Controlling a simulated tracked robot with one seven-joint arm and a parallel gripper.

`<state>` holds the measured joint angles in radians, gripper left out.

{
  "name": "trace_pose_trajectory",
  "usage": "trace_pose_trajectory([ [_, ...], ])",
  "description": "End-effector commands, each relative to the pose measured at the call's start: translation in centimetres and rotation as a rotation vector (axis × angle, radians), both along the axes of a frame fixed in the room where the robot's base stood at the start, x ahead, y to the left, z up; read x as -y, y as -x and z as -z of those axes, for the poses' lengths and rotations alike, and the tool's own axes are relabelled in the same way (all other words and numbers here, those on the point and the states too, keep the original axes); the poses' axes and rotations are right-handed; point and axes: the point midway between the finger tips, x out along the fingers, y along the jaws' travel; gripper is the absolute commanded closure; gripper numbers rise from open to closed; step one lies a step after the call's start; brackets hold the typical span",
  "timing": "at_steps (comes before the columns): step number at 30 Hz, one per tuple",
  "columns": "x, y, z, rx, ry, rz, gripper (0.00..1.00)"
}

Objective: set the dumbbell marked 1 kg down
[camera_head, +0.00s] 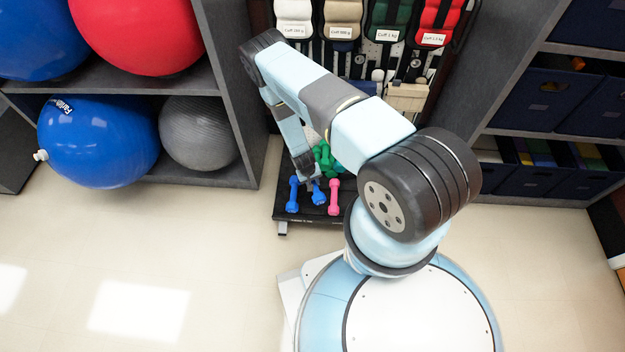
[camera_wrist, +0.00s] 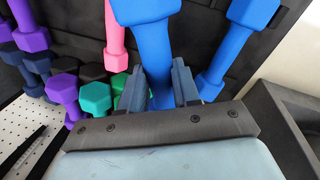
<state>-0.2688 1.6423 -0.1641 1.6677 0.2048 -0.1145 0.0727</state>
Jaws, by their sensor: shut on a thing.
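My gripper (camera_head: 311,181) is shut on a blue dumbbell (camera_head: 318,195) at the low black rack. In the wrist view its two fingers (camera_wrist: 159,88) press the handle of this blue dumbbell (camera_wrist: 152,50) from both sides, and one end of it runs out of the top of the picture. No 1 kg marking can be read on it. I cannot tell whether it touches the rack (camera_head: 307,217) or hangs just above it.
Green dumbbells (camera_head: 325,156) are behind; purple ones (camera_wrist: 66,92) show in the wrist view. Labelled cuffs (camera_head: 388,22) hang above. A ball shelf (camera_head: 240,150) is at left; the front floor is clear.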

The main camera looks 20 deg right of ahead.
Motion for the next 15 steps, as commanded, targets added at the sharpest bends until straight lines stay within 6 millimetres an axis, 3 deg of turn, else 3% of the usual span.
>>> trace_pose_trajectory([
  [15,0.0,0.0,4.3,0.001,0.0,-0.001,1.0],
])
